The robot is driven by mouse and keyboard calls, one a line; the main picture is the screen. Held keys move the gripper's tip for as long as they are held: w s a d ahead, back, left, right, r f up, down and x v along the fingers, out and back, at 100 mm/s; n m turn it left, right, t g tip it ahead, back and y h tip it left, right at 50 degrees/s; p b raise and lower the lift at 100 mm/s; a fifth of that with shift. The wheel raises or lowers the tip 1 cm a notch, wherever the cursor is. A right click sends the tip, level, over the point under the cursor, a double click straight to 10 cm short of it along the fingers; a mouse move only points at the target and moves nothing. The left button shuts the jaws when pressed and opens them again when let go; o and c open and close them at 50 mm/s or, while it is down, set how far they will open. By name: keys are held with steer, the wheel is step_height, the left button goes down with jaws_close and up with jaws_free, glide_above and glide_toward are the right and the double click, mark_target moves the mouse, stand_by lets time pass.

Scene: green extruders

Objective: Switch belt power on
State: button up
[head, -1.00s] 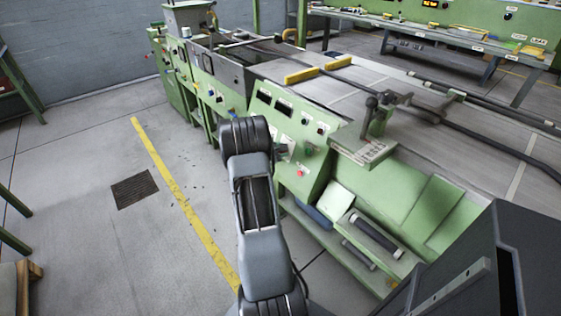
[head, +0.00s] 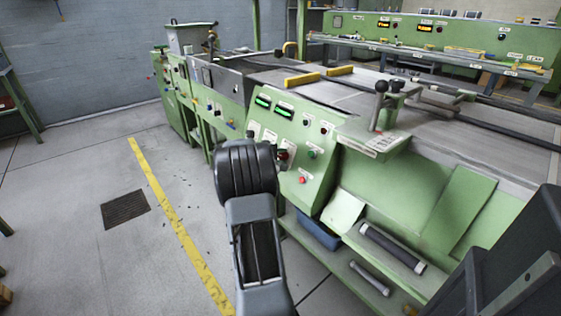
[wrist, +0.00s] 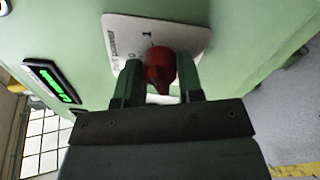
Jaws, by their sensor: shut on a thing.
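A red rotary knob (wrist: 159,70) sits on a pale label plate (wrist: 185,30) marked with "I", "0" and partly legible lettering that seems to include "power". My gripper (wrist: 160,78) has a finger on each side of the knob and is shut on it. The knob's pointing direction is hard to tell. In the head view, my dark wrist (head: 245,170) is in front of the green control panel (head: 318,165) and the fingers are mostly hidden. Two displays on the panel, the left (head: 262,101) and the right (head: 284,111), glow green.
A red button (head: 302,180) and other small controls are on the panel close to my gripper. A lever with a black knob (head: 381,87) stands to the right. Open floor with a yellow line (head: 170,205) and a drain grate (head: 125,209) lies left.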

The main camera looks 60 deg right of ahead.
stand_by(0.4)
steer(key=o, duration=0.9)
steer(key=shift+a, duration=0.1)
steer(key=p+v, duration=0.2)
steer(key=v, duration=1.1)
steer(key=shift+a+r+p, duration=0.15)
steer(key=shift+a+p, duration=0.15)
